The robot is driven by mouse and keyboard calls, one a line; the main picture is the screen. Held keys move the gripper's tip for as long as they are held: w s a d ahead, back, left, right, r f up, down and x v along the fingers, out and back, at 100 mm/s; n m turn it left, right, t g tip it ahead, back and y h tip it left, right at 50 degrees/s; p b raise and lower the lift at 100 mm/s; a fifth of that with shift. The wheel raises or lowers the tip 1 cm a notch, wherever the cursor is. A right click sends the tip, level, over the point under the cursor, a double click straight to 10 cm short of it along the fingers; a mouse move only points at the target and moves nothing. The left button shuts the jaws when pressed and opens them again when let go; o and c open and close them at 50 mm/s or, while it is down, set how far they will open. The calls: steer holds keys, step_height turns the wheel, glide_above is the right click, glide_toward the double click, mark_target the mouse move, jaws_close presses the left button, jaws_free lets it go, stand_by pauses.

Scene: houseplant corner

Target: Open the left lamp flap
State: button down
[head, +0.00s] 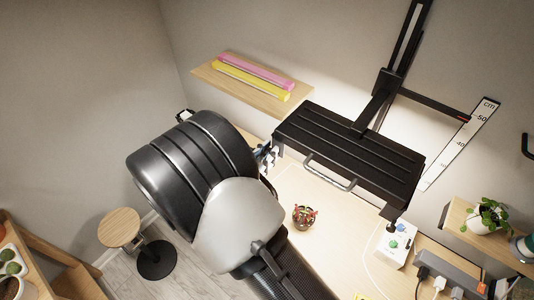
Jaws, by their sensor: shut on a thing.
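The lamp (348,145) is a wide black ribbed panel hung over the table, with a grey bar handle (330,173) along its front edge. My gripper (268,156) is at the lamp's left end, mostly hidden behind my large black and grey arm. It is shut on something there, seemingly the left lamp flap. The flap itself is hidden or too dark to make out, so its angle cannot be told. A small dark knob hangs below the lamp's right front corner.
Under the lamp stands a small pot with red-topped plants (305,216). A white control box (395,244) and a power strip (447,270) lie to the right. A shelf (213,74) with pink and yellow bars is behind. A round stool (119,228) stands left.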

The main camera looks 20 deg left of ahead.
steer(key=shift+a, duration=0.1)
stand_by(0.4)
steer(key=w+a+r+m+b, duration=0.2)
steer(key=a+r+m+b, duration=0.2)
steer(key=m+b, duration=1.1)
steer(key=a+b, duration=0.1)
steer(key=b, duration=0.2)
steer(key=shift+b, duration=0.35)
steer(key=shift+r, duration=0.15)
steer(key=c, duration=1.5)
jaws_free()
steer(key=shift+d+p, duration=0.1)
steer(key=shift+p, duration=0.25)
